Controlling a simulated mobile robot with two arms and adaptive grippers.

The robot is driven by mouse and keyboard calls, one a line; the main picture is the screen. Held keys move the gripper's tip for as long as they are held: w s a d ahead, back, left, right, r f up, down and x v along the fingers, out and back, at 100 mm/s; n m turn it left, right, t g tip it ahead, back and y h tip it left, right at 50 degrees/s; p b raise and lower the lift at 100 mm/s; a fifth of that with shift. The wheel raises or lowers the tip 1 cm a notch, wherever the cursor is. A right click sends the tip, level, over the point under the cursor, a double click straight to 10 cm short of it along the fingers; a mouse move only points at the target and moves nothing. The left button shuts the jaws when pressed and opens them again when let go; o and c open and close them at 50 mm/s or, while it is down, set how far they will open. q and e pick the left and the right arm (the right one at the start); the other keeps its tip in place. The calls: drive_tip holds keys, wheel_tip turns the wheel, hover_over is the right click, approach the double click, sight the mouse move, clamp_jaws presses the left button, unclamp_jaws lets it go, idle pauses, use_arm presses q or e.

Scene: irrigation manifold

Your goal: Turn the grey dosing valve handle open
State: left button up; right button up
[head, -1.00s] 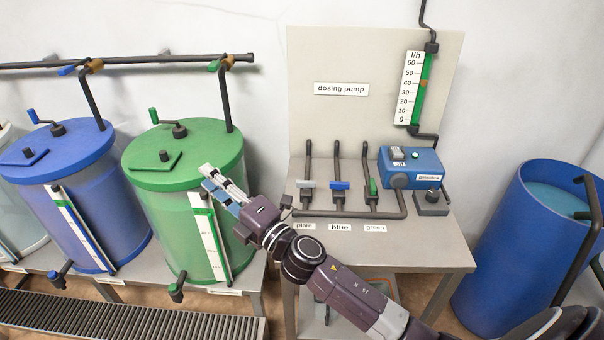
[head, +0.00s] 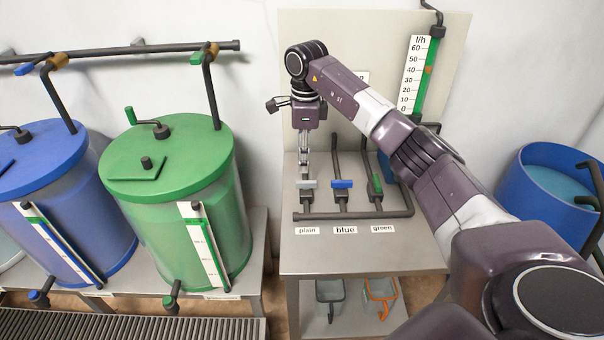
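The grey dosing valve handle (head: 306,184) is on the valve above the "plain" label, at the left of the pump bench. It lies crosswise to its upright pipe. My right gripper (head: 304,172) points down from above, its fingertips at or just above the grey handle. The fingers show narrow and close together, and I cannot tell whether they touch or grip the handle. The blue handle (head: 342,184) beside it also lies crosswise. The green handle (head: 377,184) lies along its pipe. My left gripper is not in view.
My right arm hides most of the pump and part of the back panel (head: 400,22). The flow gauge (head: 418,75) stands at the upper right. The green tank (head: 190,160) is left of the bench (head: 350,262), and a blue barrel (head: 520,185) is at right. The bench front is clear.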

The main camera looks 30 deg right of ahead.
sight(306, 181)
drive_tip(key=shift+s+d, duration=0.25)
drive_tip(key=shift+d, duration=0.15)
drive_tip(key=shift+s+f, duration=0.1)
drive_tip(key=shift+f, duration=0.2)
wheel_tip(306, 181, down, 5)
drive_tip(key=shift+f+p, duration=0.1)
drive_tip(key=shift+p, duration=1.05)
drive_tip(key=shift+f, duration=0.75)
clamp_jaws()
